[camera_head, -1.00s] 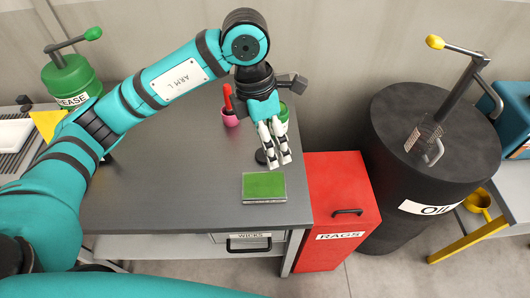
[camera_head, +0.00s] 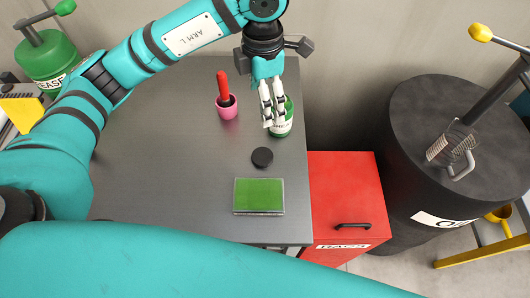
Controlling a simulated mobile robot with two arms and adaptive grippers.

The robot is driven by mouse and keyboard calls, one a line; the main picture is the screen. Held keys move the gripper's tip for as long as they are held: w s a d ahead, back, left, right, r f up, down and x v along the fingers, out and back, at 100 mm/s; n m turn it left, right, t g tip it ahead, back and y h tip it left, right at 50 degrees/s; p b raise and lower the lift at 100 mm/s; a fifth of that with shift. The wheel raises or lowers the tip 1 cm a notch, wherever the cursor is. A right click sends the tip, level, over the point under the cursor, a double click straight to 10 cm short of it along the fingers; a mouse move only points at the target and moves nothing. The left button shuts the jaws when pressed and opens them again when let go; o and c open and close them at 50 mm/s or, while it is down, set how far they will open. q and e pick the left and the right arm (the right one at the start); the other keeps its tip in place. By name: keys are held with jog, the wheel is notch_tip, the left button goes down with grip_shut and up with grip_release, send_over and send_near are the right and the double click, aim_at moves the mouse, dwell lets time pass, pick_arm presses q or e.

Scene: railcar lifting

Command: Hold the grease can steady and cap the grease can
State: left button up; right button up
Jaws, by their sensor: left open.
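The small green grease can (camera_head: 285,122) with a white label stands near the right edge of the grey table. My left gripper (camera_head: 273,122) is open, its pale fingers pointing down and overlapping the can's left part in the head view. I cannot tell whether the fingers touch it. They and the wrist hide the can's top. A round black cap (camera_head: 262,158) lies on the table in front of the can, slightly left. My right gripper is out of view.
A pink cup (camera_head: 227,108) with a red-handled tool stands left of the can. A green pad (camera_head: 259,196) lies in front of the cap. A red rags bin (camera_head: 345,196) and a dark oil drum (camera_head: 430,150) stand right of the grey table (camera_head: 165,165).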

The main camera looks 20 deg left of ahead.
pick_arm(q)
notch_tip(320, 180, down, 5)
jog(key=b, duration=0.4)
jog(key=shift+f+b, duration=0.15)
jog(key=shift+b, duration=0.2)
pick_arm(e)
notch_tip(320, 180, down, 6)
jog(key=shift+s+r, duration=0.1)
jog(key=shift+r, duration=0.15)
pick_arm(q)
jog(key=p, duration=0.3)
send_over(264, 157)
notch_tip(264, 157, down, 12)
jog(key=shift+r, duration=0.25)
jog(key=shift+f, duration=0.4)
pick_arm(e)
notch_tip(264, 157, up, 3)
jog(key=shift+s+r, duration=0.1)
